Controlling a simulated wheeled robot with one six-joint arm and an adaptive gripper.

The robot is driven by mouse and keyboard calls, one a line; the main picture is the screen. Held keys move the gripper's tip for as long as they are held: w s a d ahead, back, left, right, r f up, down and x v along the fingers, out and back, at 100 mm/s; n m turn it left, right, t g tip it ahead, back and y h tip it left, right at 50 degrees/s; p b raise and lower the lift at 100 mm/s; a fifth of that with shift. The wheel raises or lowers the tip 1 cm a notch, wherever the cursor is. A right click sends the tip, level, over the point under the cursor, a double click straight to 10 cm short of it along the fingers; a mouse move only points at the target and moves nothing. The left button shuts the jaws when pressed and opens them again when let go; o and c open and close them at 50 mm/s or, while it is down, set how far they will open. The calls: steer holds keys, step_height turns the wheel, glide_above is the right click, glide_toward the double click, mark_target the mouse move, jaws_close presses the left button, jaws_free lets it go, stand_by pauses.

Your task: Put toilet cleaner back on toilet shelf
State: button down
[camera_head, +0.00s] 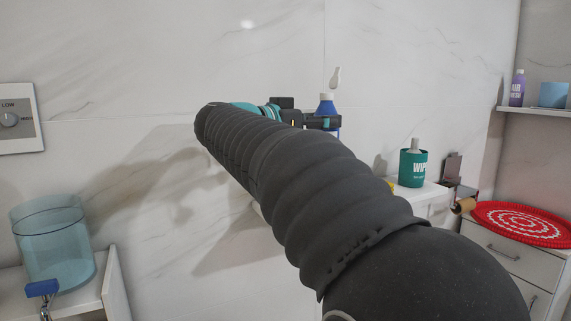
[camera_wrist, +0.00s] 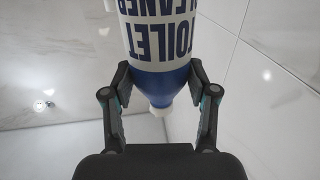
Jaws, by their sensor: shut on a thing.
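The toilet cleaner, a blue and white bottle with a white tip, shows in the head view (camera_head: 327,105) beyond the end of my arm. Its lower body is partly hidden by my gripper (camera_head: 318,121). In the wrist view the toilet cleaner (camera_wrist: 160,40) lies between the two fingers of my gripper (camera_wrist: 160,72), its label appearing upside down. My gripper is shut on the bottle and holds it near the marble wall. A white shelf surface (camera_head: 432,190) stands to the right and lower, partly hidden by my arm; I cannot tell whether it is the toilet shelf.
A teal wipes tub (camera_head: 413,169) stands on that white surface. A wall shelf (camera_head: 535,111) at the upper right holds a purple bottle (camera_head: 517,89) and a blue box (camera_head: 553,94). A red mat (camera_head: 520,224) lies on a drawer cabinet. A glass basin (camera_head: 55,245) is at left.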

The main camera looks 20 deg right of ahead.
steer(key=w+a+f, duration=0.3)
steer(key=w+f, duration=0.2)
steer(key=f, duration=0.3)
steer(key=shift+w+a+b, duration=0.15)
steer(key=shift+w+b, duration=0.25)
steer(key=shift+c, duration=1.6)
jaws_free()
steer(key=shift+f, duration=0.1)
steer(key=s+a, duration=0.2)
steer(key=a, duration=1)
steer(key=shift+s+r, duration=0.15)
steer(key=shift+r, duration=0.05)
